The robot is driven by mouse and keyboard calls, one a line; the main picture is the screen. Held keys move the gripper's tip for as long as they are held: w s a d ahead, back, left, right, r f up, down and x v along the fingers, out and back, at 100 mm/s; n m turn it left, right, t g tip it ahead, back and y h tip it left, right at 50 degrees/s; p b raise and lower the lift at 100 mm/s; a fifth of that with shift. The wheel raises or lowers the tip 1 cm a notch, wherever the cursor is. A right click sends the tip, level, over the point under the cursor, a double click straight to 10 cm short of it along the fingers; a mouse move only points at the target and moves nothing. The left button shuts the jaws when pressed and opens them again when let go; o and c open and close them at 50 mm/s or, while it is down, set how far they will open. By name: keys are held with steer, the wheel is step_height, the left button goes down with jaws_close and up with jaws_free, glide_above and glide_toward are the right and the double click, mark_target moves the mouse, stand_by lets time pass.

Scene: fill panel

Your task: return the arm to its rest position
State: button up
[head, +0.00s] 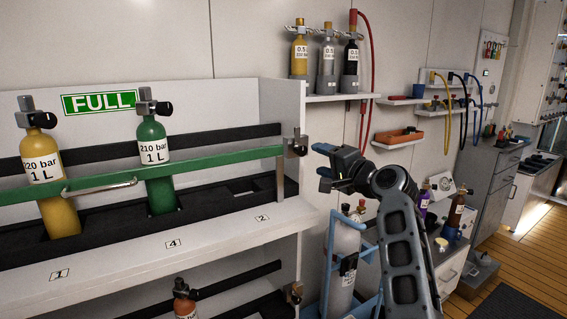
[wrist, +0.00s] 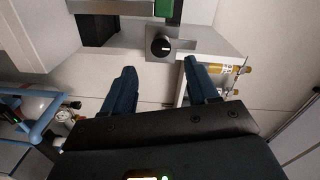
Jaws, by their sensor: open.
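My gripper (head: 325,167) is at the right end of the rack marked FULL, beside the metal latch (head: 297,145) of the green bar (head: 110,176). In the wrist view my gripper (wrist: 160,80) has its two blue fingers spread apart with nothing between them. The latch's dark round knob (wrist: 161,46) shows beyond the fingertips, and the fingers look apart from it. My arm rises from the lower right of the head view and bends left at the wrist.
A yellow cylinder (head: 62,205) and a green cylinder (head: 157,180) stand behind the bar. A blue trolley frame (head: 330,245) with a grey cylinder (head: 343,265) stands below my gripper. A wall shelf (head: 340,97) with three small cylinders is above. Wooden floor (head: 535,258) lies clear at right.

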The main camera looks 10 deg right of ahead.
steer(key=s+d+f+n+g+h, duration=0.1)
steer(key=s+d+f+n+h, duration=0.15)
steer(key=s+f, duration=1.1)
steer(key=s+d+f+n+h, duration=0.2)
steer(key=s+f+h, duration=0.1)
steer(key=s+f, duration=1.1)
steer(key=s+a+f+n, duration=0.1)
steer(key=s+n, duration=0.1)
steer(key=s, duration=1)
steer(key=s+a+r+n, duration=0.1)
steer(key=s+a+r, duration=0.1)
steer(key=s, duration=0.6)
steer(key=s+a+r+n, duration=0.2)
steer(key=s+r, duration=0.3)
steer(key=s, duration=0.4)
steer(key=s+a+r+n, duration=0.2)
steer(key=s+r, duration=0.2)
steer(key=s, duration=0.4)
steer(key=shift+s+g, duration=0.35)
steer(key=shift+g, duration=0.05)
